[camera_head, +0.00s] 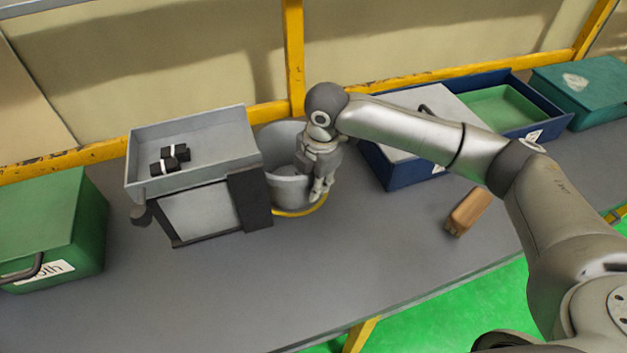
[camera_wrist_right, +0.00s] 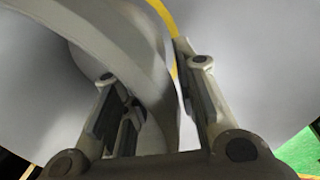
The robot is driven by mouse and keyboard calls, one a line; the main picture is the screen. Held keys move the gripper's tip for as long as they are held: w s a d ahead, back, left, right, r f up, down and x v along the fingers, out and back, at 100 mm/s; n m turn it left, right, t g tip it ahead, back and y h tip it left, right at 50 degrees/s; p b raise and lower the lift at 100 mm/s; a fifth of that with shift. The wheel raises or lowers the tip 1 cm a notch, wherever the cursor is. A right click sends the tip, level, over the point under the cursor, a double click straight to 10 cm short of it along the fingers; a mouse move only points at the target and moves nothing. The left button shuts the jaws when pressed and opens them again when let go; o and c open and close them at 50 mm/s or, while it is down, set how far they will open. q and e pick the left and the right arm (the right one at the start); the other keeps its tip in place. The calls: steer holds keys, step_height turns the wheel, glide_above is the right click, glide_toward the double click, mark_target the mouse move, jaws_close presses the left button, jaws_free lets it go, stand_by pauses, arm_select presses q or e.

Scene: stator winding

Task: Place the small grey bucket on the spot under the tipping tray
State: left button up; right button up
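The small grey bucket (camera_head: 287,192) is right beside the tipping tray (camera_head: 192,176), partly hidden by the tray and my right gripper. A yellow ring (camera_head: 301,212) on the table shows along the bucket's front and right lower edge. Whether the base touches the table I cannot tell. My right gripper (camera_head: 319,190) is at the bucket's right rim, pointing down. In the right wrist view the bucket's curved rim (camera_wrist_right: 150,75) runs between its two spread fingers (camera_wrist_right: 155,105), with a gap beside the right finger. The tray holds black pieces with white bands. My left gripper is out of view.
A green box (camera_head: 50,225) stands at the left. A blue bin (camera_head: 400,172) with a light grey lid and a teal box (camera_head: 585,88) stand on the right. A brown block (camera_head: 468,211) lies near the front. The front middle of the table is clear.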

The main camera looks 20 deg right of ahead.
step_height(320, 180, up, 12)
steer(key=s, duration=0.1)
steer(key=shift+s+d+b, duration=0.3)
steer(key=shift+d+b, duration=0.05)
steer(key=shift+b, duration=0.05)
